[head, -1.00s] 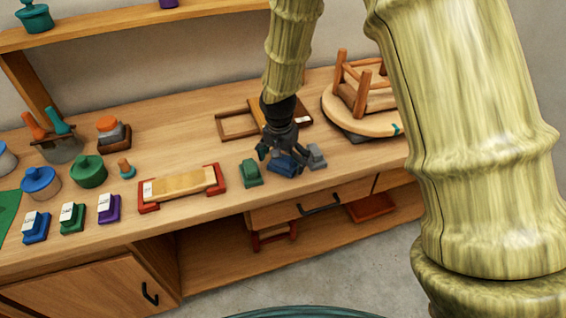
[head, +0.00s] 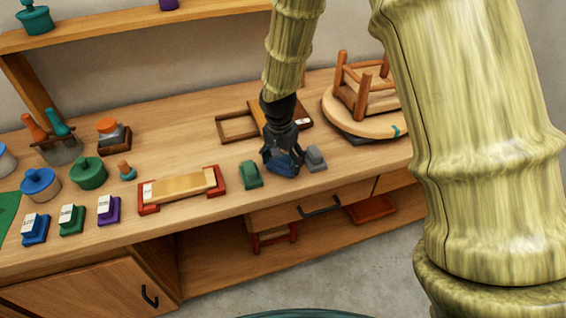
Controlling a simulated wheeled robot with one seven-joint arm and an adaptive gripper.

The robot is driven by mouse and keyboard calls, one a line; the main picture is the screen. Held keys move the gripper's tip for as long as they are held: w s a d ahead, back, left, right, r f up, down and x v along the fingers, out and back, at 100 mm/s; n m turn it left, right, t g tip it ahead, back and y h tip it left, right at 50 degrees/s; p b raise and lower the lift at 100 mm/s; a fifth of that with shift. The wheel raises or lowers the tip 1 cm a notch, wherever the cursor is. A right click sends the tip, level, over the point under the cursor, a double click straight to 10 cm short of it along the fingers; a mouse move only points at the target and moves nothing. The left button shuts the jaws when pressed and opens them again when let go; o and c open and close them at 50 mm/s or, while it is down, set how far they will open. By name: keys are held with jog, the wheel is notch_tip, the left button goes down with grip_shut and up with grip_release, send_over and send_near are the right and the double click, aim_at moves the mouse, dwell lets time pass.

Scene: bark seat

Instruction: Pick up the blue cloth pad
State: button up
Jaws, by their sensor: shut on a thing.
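The blue cloth pad (head: 284,167) is a small dark blue block near the front edge of the workbench. A green pad (head: 250,175) sits to its left and a grey pad (head: 315,159) to its right. My gripper (head: 281,157) points down over the blue pad, with its fingers shut on it. The fingers hide the pad's upper part. I cannot tell whether the pad is clear of the bench top.
The wooden bench (head: 190,130) carries a red-ended holder with a wooden strip (head: 180,186) at left. An upturned stool (head: 365,95) stands on a round board at right. An open wooden frame (head: 237,126) lies behind my gripper. Labelled blocks and lidded pots fill the left.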

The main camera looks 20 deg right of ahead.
notch_tip(320, 180, up, 9)
jog(key=shift+r+b, duration=0.1)
jog(key=shift+b, duration=0.55)
jog(key=o, duration=0.6)
jog(key=shift+c, duration=0.2)
jog(key=c, duration=0.3)
jog(key=shift+a, duration=0.1)
jog(key=shift+c, duration=0.2)
